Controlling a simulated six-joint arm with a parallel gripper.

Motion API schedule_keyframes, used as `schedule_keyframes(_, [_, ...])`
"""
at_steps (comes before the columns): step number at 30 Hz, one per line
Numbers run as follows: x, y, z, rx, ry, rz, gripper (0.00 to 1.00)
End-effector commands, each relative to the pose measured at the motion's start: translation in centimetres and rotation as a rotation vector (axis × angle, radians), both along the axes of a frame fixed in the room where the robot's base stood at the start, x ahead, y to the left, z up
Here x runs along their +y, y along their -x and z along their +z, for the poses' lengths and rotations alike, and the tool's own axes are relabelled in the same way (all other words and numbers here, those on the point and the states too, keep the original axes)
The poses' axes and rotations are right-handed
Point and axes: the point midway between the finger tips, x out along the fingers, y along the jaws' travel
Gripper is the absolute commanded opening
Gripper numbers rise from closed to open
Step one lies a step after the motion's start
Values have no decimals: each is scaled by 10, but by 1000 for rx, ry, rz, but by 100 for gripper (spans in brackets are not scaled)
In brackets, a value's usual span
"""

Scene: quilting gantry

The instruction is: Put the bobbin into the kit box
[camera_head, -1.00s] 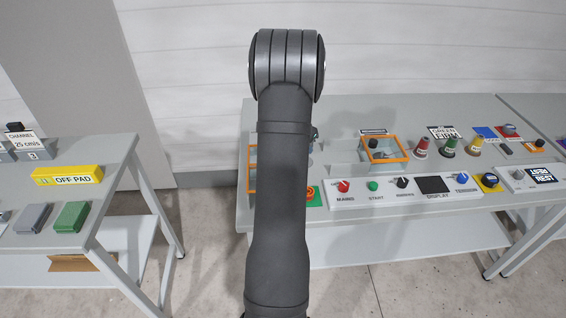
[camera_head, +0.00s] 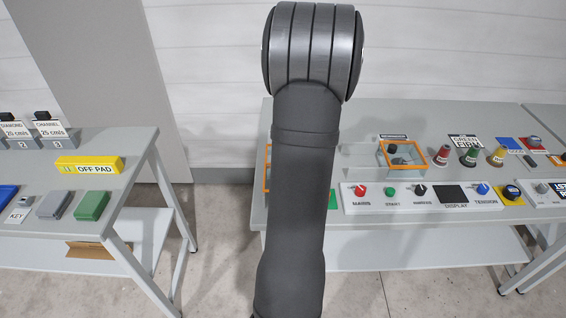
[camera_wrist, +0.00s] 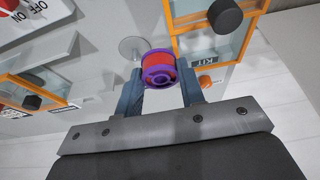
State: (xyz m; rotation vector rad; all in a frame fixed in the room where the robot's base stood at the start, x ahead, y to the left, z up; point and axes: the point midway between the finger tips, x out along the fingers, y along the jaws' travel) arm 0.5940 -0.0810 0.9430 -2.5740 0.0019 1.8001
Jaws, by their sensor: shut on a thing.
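In the wrist view, a purple bobbin (camera_wrist: 160,66) with red on it sits between the two fingers of my gripper (camera_wrist: 160,88), which is shut on it. The kit box (camera_wrist: 177,21) has an orange frame, a black knob and a KIT label, and lies just beyond the bobbin, up and to the right. I cannot tell whether its lid is open. In the head view my arm hides the gripper and bobbin. An orange frame (camera_head: 267,177) shows partly behind the arm there; I cannot tell if it is the kit box.
Another orange-framed box (camera_wrist: 66,103) with a black knob is at the left in the wrist view. A round pale disc (camera_wrist: 132,48) stands near the bobbin. In the head view, a control panel (camera_head: 423,197) and several coloured cones occupy the right bench. An aisle separates it from the left table (camera_head: 140,140).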

Motion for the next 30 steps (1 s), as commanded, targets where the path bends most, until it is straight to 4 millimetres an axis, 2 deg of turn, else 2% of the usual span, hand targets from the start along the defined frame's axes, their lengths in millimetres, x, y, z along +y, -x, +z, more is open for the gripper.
schedule_keyframes(1, [12, -6, -8, 3, 0, 5, 8])
schedule_keyframes(6, [46, -26, -32, 3, -1, 4, 8])
schedule_keyframes(12, [74, -44, -52, 2, -1, 1, 8])
schedule_keyframes(19, [82, -49, -63, 1, 0, -2, 8])
schedule_keyframes(26, [81, -49, -95, 3, 0, -2, 8])
schedule_keyframes(30, [81, -49, -97, -1, 0, -2, 8])
